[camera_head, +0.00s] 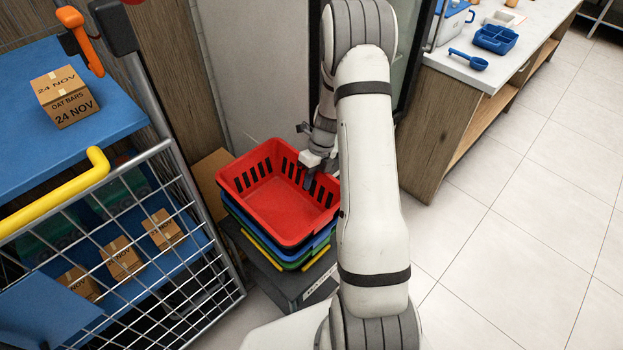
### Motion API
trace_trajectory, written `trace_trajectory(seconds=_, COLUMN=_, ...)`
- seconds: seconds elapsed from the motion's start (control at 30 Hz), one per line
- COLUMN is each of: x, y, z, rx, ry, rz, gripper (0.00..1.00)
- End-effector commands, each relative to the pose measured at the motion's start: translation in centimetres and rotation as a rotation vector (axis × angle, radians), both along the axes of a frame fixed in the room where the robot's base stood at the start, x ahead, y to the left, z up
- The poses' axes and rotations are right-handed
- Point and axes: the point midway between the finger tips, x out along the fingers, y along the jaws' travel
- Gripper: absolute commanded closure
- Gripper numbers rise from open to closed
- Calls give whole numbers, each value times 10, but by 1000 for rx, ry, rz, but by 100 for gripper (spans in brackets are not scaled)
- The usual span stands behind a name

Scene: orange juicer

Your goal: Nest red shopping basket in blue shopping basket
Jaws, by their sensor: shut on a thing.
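The red shopping basket (277,196) is upright and empty, on top of a stack of baskets at the centre. The blue shopping basket (312,247) shows as a band of rim and wall directly under it; its inside is hidden. I cannot tell whether the red basket is fully seated in it. My gripper (310,178) is shut on the red basket's right-hand wall, near the far right corner. My arm partly covers that side of the stack.
A green basket (296,265) and yellow handles lie below the blue one, on a dark grey box (297,290). A wire-sided cart (150,262) with small cartons stands close on the left. A counter (462,75) stands at right, with clear tiled floor before it.

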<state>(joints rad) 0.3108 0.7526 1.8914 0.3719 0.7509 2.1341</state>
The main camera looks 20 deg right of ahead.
Motion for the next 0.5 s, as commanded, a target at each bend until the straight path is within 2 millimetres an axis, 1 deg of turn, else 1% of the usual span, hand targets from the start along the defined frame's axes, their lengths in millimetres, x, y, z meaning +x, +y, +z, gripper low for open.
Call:
trace_trajectory(seconds=0.17, x=0, y=0, z=0, rx=0, ry=0, rz=0, gripper=100)
trace_trajectory(seconds=0.5, x=0, y=1, z=-8, rx=0, ry=0, rz=1, gripper=100)
